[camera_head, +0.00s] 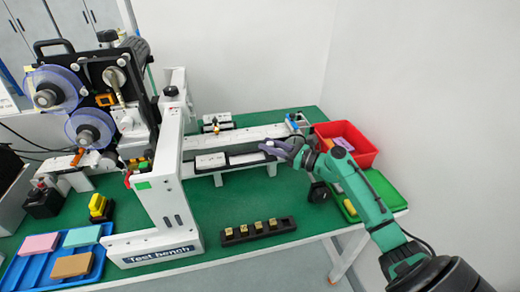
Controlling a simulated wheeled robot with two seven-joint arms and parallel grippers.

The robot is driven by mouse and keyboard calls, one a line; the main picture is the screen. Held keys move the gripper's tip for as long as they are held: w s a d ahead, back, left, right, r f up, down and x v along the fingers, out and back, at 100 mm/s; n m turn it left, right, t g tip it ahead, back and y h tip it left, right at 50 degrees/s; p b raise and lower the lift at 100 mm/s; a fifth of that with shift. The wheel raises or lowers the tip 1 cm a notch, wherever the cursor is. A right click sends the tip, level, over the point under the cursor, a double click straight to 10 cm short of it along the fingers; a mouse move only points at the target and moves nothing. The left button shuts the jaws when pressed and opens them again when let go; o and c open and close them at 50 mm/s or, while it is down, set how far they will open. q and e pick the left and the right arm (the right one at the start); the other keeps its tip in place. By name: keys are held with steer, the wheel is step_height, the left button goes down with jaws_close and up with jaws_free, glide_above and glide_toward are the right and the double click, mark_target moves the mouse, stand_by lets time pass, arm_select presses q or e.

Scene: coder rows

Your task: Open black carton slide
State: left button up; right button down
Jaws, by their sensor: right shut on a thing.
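The black carton slide (246,157) lies on the white rail of the test bench, beside a white block (211,161). My right gripper (272,146) is at the right end of the slide, with its arm reaching in from the right. Its fingers are closed on a small part at the slide's end; the fingers hide most of that part. How far the slide is open is too small to tell. My left gripper is not in view.
A red bin (367,155) and a green tray (396,198) sit at the right of the green table. A black holder (258,232) with several brass pieces is in front. A blue tray (28,270) with coloured blocks is at left. The labelling machine (165,200) stands at left.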

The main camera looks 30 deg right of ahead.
steer(key=c, duration=0.6)
jaws_free()
steer(key=b+v, duration=0.1)
steer(key=v, duration=1.3)
steer(key=shift+s+d, duration=0.15)
steer(key=shift+s, duration=0.15)
steer(key=shift+f, duration=0.1)
